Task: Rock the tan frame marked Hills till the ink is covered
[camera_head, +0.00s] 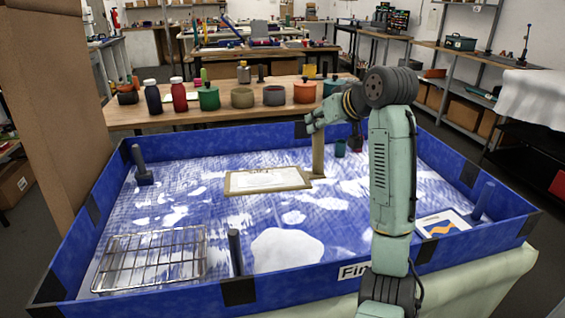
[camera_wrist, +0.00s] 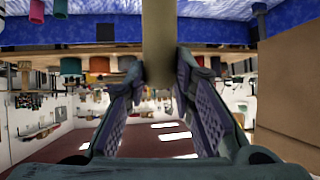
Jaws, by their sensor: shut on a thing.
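The tan frame (camera_head: 232,187) lies in the middle of the blue-walled tray (camera_head: 190,140), with a pale sheet inside it. I cannot read a Hills marking on it. A tan upright post (camera_head: 318,155) stands at the frame's right end and seems joined to it. My gripper (camera_head: 318,122) is shut on the top of this post. In the wrist view the jaws (camera_wrist: 160,75) close on both sides of the tan post (camera_wrist: 158,40). The frame looks about level; I cannot tell whether it touches the tray floor. I cannot make out the ink.
A wire rack (camera_head: 150,258) lies at the tray's front left. Dark posts (camera_head: 235,252) stand inside the tray. A small picture card (camera_head: 442,223) lies at the right. Several pots and bottles line the wooden table (camera_head: 150,113) behind.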

